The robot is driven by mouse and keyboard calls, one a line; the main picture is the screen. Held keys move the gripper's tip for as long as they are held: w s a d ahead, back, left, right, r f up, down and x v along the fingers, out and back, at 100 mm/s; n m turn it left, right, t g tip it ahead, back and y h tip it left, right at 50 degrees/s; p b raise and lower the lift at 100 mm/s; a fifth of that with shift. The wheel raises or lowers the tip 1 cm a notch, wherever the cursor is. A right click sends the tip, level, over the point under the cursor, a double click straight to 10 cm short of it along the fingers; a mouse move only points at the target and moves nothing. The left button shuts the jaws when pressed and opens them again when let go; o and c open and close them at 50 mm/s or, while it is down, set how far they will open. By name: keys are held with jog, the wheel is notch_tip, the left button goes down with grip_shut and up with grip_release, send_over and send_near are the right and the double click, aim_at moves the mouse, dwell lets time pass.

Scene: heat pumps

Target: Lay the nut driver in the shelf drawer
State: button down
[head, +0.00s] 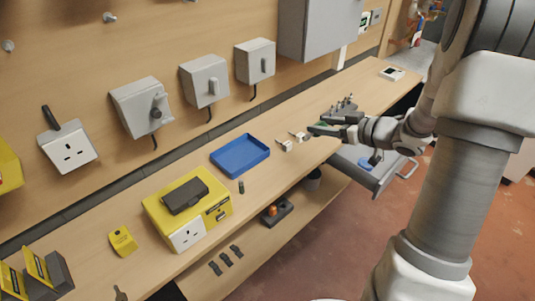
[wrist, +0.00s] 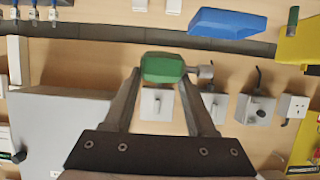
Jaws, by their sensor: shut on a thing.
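My gripper (wrist: 162,74) is shut on the nut driver, gripping its green handle (wrist: 162,66) between the fingertips. Its short metal shaft sticks out to the right in the wrist view. In the head view my gripper (head: 330,125) is at the right part of the bench, with the green handle (head: 317,129) at its tip. The shelf drawer (head: 369,175) is pulled open below the bench, at the right under my arm. A blue round thing (head: 366,163) lies in it; my arm hides part of the drawer.
The bench (head: 300,172) carries a blue tray (head: 240,155), a yellow box (head: 162,210) and small white parts (head: 286,145) near my gripper. A rack of dark upright tools (head: 345,105) stands just behind the gripper. A grey wall cabinet (head: 318,28) hangs above. Reddish floor is clear in front.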

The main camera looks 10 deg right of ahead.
jog(key=a+f, duration=0.2)
jog(key=a, duration=0.1)
jog(key=a+f+b, duration=0.1)
jog(key=a+f, duration=0.1)
jog(key=a, duration=0.2)
jog(key=a+f+b, duration=0.1)
jog(key=a+f, duration=0.2)
jog(key=a, duration=0.1)
jog(key=shift+w+a, duration=0.15)
jog(key=shift+w, duration=0.25)
jog(key=shift+f+b, duration=0.7)
jog(key=shift+f, duration=1.2)
jog(key=shift+f, duration=0.1)
jog(key=shift+f, duration=0.15)
jog(key=shift+c, duration=1.1)
grip_release()
